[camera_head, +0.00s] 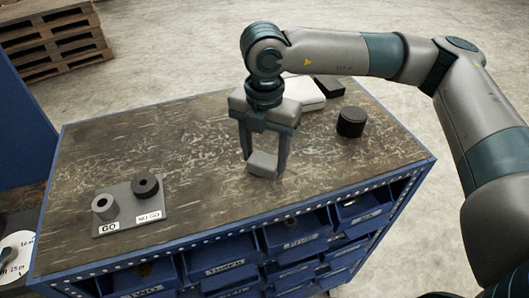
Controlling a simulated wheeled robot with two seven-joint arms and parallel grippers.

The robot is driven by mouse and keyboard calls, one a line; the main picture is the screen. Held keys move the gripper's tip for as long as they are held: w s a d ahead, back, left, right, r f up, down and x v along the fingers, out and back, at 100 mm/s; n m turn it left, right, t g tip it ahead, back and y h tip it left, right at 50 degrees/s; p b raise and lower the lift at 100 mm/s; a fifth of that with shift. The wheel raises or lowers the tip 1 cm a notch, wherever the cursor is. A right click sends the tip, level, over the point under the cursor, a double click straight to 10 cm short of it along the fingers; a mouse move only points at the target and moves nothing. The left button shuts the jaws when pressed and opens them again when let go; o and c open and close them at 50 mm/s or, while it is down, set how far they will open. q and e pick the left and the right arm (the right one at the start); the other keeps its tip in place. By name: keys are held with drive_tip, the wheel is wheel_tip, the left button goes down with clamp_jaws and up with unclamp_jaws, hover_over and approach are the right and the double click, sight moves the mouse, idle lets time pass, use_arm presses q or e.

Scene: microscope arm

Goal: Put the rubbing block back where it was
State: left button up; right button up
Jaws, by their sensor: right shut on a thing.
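A small light grey block (262,164), which I take to be the rubbing block, is between the fingertips of my right gripper (264,160). The gripper points down over the middle of the worn brown bench top (215,135) and is shut on the block. The block is at or just above the surface; I cannot tell whether it touches. My left gripper is not in view.
A grey plate (126,222) marked GO and NO GO, with a grey ring and a black ring, lies front left. A black cylinder (351,121) stands right. A white case (305,93) and black box (329,86) are behind. Blue drawers (220,263) are below. The bench's left middle is clear.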

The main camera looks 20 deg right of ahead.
sight(264, 159)
drive_tip(key=shift+f, duration=0.15)
drive_tip(key=o, duration=1)
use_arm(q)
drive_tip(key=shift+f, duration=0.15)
use_arm(e)
drive_tip(key=shift+r+p, duration=0.3)
drive_tip(key=shift+r+b, duration=0.15)
drive_tip(key=shift+b, duration=0.2)
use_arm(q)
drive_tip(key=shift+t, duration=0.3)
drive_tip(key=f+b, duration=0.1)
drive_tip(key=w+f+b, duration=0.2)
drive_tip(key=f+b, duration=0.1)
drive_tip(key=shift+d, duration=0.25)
use_arm(e)
wheel_tip(264, 159, up, 12)
drive_tip(key=shift+f, duration=0.25)
